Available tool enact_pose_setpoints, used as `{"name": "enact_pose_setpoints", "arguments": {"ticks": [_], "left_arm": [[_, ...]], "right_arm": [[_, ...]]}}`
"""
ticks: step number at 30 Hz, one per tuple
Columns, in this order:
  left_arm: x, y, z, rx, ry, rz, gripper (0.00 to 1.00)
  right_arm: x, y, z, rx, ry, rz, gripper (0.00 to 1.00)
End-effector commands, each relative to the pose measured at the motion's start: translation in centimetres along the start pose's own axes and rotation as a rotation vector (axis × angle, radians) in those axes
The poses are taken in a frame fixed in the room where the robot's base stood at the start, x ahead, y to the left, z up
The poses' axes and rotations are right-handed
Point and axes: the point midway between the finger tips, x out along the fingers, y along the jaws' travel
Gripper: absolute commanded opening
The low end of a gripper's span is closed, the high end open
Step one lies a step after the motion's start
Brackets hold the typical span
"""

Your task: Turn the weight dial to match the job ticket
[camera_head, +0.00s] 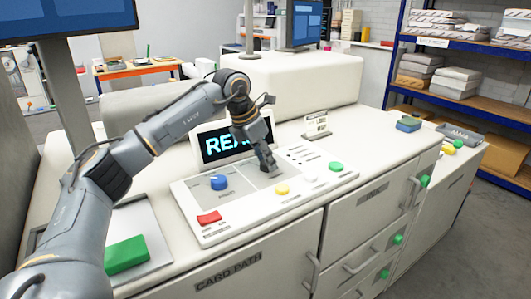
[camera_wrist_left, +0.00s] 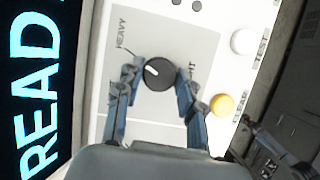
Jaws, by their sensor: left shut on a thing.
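My left gripper (camera_head: 268,168) reaches down onto the control panel (camera_head: 240,205), and its fingers hide the dial in the head view. In the left wrist view, the weight dial (camera_wrist_left: 160,79) is a round black knob with a white pointer mark. The left fingers (camera_wrist_left: 160,88) are shut on it, one on each side. The mark points toward the upper left, on the side of the "HEAVY" label; a partly covered label ending in "HT" is to the right. A small card on a stand (camera_head: 316,124), perhaps the job ticket, is behind the panel, too small to read.
A display (camera_head: 215,147) reading "REA…" stands behind the panel. A blue knob (camera_head: 219,183), red button (camera_head: 209,218), yellow button (camera_head: 282,189) and green button (camera_head: 336,167) are near the gripper. A green block (camera_head: 126,254) lies at the left.

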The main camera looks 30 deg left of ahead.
Motion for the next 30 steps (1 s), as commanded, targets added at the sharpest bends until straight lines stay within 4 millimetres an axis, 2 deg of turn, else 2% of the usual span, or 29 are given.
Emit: {"name": "enact_pose_setpoints", "arguments": {"ticks": [12,13,16,26,30], "left_arm": [[0.1,0.0,-0.1,0.05,0.001,-0.02,0.06],[0.1,0.0,-0.1,0.05,0.001,-0.02,0.4],[0.1,0.0,0.0,0.049,0.001,-0.019,0.6],[-0.1,0.0,0.0,0.047,0.0,-0.019,0.61],[-1.5,0.1,0.1,0.047,-0.002,-0.017,0.61]], "right_arm": [[-0.4,-0.4,-0.1,0.003,0.001,-0.005,0.0],[-0.4,-0.4,-0.1,0.003,0.001,-0.005,0.0],[-0.4,-0.4,-0.1,0.003,0.001,-0.005,0.0],[-0.4,0.1,0.1,0.001,-0.002,0.001,0.0],[-0.4,0.0,0.0,0.001,-0.002,0.0,0.0]]}}
